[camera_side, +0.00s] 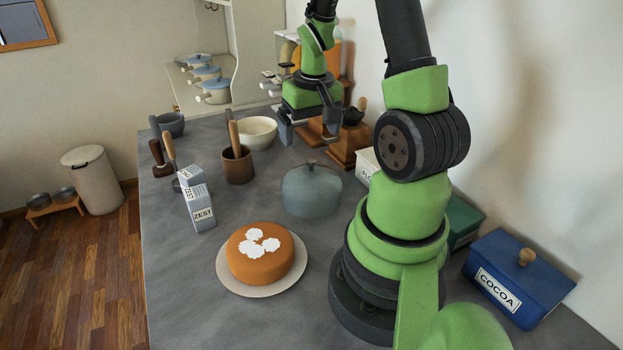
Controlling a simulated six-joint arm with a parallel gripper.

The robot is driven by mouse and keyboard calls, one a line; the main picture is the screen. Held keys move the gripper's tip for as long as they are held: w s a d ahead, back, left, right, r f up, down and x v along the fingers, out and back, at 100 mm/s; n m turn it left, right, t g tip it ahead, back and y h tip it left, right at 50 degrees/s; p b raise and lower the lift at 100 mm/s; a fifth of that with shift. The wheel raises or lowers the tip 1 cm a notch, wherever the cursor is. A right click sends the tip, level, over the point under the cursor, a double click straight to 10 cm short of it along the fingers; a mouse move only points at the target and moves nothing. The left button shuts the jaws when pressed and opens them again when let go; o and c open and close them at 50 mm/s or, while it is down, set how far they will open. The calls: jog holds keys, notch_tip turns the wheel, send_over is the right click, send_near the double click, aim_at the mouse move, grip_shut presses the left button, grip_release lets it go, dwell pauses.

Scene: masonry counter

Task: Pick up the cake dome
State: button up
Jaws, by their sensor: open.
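The cake dome (311,193) is a bluish see-through cover with a small knob (311,165) on top. It stands upright on the grey counter near the middle of the view. My gripper (309,138) is open and points down. In the picture it appears just above and behind the dome, with its fingers apart and nothing between them. I cannot tell the exact gap in depth between the fingers and the knob.
An orange cake (260,252) with white decoration sits on a plate (233,284) in front. A wooden grinder (346,150) stands behind; a blue cocoa box (519,279) lies right.

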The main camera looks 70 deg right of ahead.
aim_at(312, 161)
notch_tip(312, 161, down, 3)
jog(key=shift+f, duration=0.1)
jog(key=shift+d+f, duration=0.15)
jog(key=shift+f, duration=1.15)
jog(key=shift+d+f, duration=0.1)
jog(key=shift+f, duration=1.2)
jog(key=shift+s, duration=0.1)
jog(key=c, duration=1)
jog(key=shift+c, duration=0.2)
